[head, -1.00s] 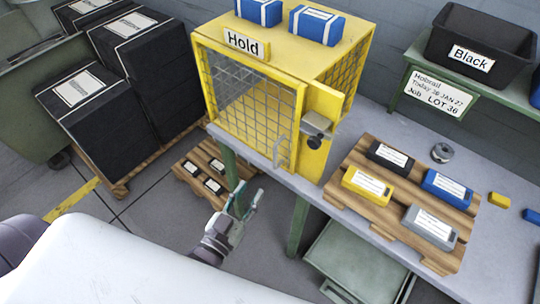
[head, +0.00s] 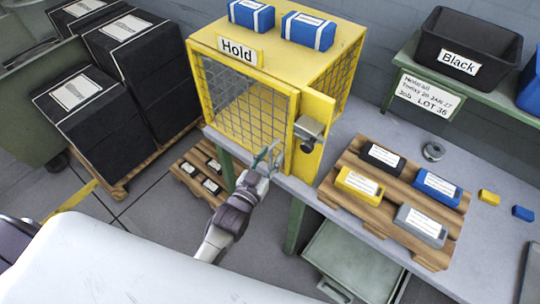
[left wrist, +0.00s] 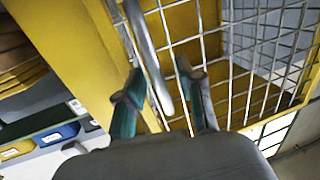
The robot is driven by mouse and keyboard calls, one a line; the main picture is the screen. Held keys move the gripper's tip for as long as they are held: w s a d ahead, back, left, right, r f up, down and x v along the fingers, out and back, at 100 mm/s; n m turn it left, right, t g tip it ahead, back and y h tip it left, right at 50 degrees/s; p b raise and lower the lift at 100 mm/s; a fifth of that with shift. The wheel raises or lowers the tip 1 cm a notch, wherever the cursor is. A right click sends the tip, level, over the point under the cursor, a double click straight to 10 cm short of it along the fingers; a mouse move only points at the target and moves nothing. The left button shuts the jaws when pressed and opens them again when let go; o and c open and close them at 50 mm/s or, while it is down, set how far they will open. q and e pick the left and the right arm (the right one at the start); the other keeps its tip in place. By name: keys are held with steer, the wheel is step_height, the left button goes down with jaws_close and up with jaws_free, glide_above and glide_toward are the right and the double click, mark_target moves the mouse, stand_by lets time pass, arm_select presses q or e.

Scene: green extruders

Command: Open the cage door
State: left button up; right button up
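The yellow cage (head: 318,62) stands on the grey table with a "Hold" sign on top. Its mesh door (head: 245,105) faces me and looks closed; the mesh also shows in the left wrist view (left wrist: 262,60). My left gripper (head: 268,157) is at the lower right of the door. In the left wrist view its two teal fingers (left wrist: 160,90) are apart, with the grey bar handle (left wrist: 150,55) between them. I cannot tell whether they touch it. In the head view the gripper largely covers the handle. My right gripper is not in view.
A wooden pallet (head: 345,200) with several coloured boxes lies on the table to the right. Blue boxes (head: 308,30) lie on the cage. Black stacks (head: 95,125) stand at left, with a low pallet (head: 190,185) below the table.

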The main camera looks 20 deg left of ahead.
arm_select(q)
jaws_close()
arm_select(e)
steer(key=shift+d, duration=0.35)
